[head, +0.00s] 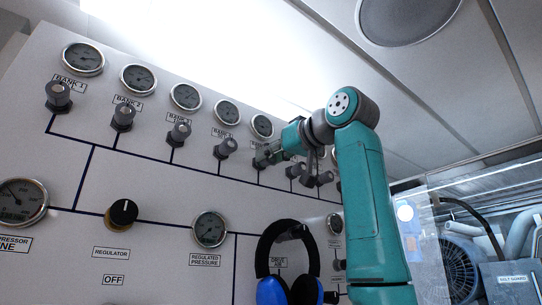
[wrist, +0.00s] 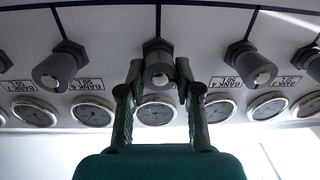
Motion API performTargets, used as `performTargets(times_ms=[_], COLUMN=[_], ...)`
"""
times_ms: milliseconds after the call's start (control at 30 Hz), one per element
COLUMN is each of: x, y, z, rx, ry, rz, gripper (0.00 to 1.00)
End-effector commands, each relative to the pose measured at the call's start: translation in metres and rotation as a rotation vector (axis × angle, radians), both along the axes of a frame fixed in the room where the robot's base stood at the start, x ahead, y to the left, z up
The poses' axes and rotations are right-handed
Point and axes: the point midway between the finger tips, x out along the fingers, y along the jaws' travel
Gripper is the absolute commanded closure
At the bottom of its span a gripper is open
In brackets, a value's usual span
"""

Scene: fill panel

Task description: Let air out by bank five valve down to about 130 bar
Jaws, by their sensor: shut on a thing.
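The bank five valve is a grey knob (wrist: 158,72) at the middle of the wrist view, between the tags for bank 4 and bank 6. My gripper (wrist: 159,66) is shut on it, one finger at each side. In the head view my gripper (head: 266,158) reaches the panel below the fifth gauge and largely hides this knob. The bank five gauge (head: 262,126) shows in the head view, and in the wrist view (wrist: 157,112), partly behind my fingers. Its needle is too small to read.
The bank four valve (head: 225,147) is close on the left in the head view; another valve (head: 296,170) is close on the right. Below are a black regulator knob (head: 122,214), a regulated pressure gauge (head: 209,229) and blue-black headphones (head: 287,262).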

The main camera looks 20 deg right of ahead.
Motion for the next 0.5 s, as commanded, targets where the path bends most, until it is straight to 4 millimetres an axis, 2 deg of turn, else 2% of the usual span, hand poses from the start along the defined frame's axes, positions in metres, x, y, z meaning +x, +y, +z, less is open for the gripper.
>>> performTargets(times_ms=[267, 500], x=[0.0004, 0.0005], y=[-0.0004, -0.0012], z=[0.0002, 0.0005], rx=[0.165, 0.379], ry=[0.052, 0.121], rz=[0.001, 0.001], gripper=[1.0, 1.0])
